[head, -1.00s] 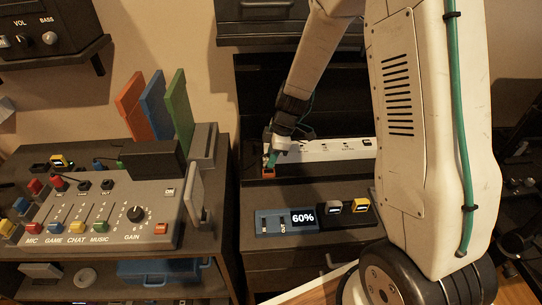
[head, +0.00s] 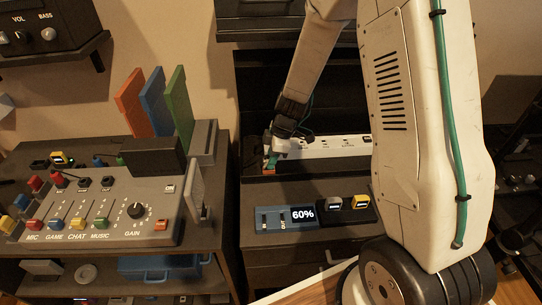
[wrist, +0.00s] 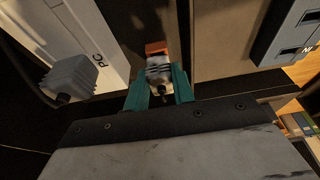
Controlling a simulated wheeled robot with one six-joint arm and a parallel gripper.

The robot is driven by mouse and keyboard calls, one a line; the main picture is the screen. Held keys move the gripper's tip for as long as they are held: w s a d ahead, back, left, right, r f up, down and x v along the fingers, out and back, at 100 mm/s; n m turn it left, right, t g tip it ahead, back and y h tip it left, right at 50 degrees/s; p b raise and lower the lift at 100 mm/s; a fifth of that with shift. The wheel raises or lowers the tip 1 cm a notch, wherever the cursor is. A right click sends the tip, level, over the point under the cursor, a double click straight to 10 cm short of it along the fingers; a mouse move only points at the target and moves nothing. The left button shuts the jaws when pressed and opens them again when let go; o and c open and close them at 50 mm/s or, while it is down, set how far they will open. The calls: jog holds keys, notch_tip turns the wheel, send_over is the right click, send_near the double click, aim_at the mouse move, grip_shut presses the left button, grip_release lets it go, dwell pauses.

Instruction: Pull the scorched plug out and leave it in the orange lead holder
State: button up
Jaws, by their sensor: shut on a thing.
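My gripper (wrist: 159,92) has teal fingers and is shut on a pale grey plug with dark bands (wrist: 158,70), likely the scorched plug. In the wrist view the orange lead holder (wrist: 156,47) shows just beyond the plug's far end. I cannot tell whether the plug touches it or sits in it. In the head view my gripper (head: 271,161) is at the left end of the white power strip (head: 320,148), over the orange holder (head: 268,171), which is mostly hidden. The plug is hidden there.
Another grey plug with a cable (wrist: 72,78) sits on the strip beside the "PC" label, left of my gripper. A blue unit reading 60% (head: 287,218) lies on the shelf in front. The mixer desk (head: 110,210) stands to the left.

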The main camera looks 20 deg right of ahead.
jog(key=shift+f, duration=0.1)
jog(key=o, duration=1)
jog(key=shift+o, duration=0.2)
jog(key=v, duration=0.7)
jog(key=shift+r, duration=0.35)
jog(key=shift+d, duration=0.1)
